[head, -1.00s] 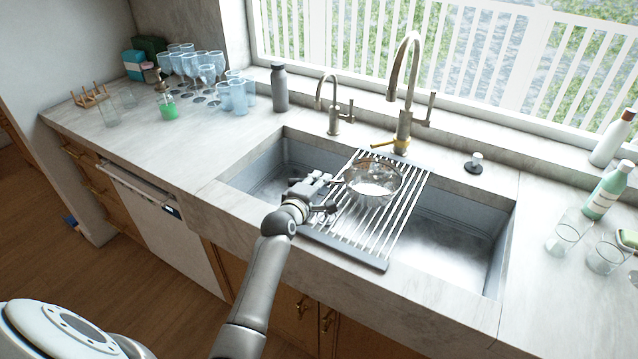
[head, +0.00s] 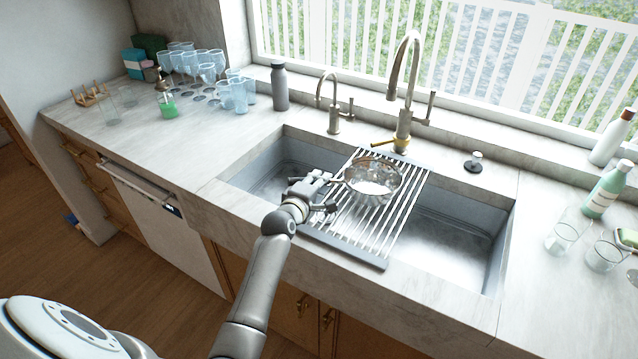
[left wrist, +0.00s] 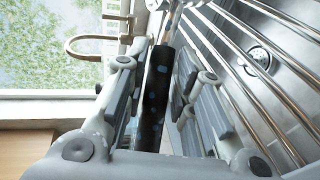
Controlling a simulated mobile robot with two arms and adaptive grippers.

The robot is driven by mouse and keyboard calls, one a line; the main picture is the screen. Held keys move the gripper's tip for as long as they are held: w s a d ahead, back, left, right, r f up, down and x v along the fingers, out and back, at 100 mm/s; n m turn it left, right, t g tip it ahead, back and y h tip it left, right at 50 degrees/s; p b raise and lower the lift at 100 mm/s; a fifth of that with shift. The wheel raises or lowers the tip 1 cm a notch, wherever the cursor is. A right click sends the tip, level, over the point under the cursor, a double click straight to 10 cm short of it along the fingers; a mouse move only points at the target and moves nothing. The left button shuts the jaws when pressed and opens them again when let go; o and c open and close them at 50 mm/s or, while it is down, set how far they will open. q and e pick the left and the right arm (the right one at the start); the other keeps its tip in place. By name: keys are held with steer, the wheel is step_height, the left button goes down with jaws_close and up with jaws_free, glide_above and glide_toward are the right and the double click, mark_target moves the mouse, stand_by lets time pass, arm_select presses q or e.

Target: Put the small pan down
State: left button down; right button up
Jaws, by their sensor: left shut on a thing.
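The small pan (head: 374,182) is a shiny metal pan with an open, round bowl. In the head view it is level over the slatted drying rack (head: 345,253) that lies across the sink. I cannot tell whether its base touches the slats. My left gripper (head: 328,193) is at the pan's left side, over the rack's left part. In the left wrist view my left gripper's fingers stand on both sides of the pan's dark handle (left wrist: 155,92) and are shut on it. The bowl is mostly out of that view. My right gripper is not in view.
The sink (head: 450,245) is open on both sides of the rack. A tall faucet (head: 405,90) and a smaller one (head: 334,105) stand behind it. Several glasses (head: 190,65) and a grey bottle (head: 279,88) are at the left. A green bottle (head: 606,190) stands at the right.

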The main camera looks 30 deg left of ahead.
arm_select(q)
steer(key=shift+r+p, duration=0.25)
steer(key=shift+p, duration=0.15)
stand_by(0.4)
steer(key=shift+f, duration=0.35)
stand_by(0.6)
steer(key=shift+f+b, duration=0.55)
stand_by(0.5)
steer(key=c, duration=1.1)
jaws_free()
steer(key=shift+c, duration=0.2)
steer(key=shift+s+f, duration=0.1)
steer(key=shift+f, duration=0.2)
steer(key=v, duration=1.2)
steer(key=shift+r, duration=0.25)
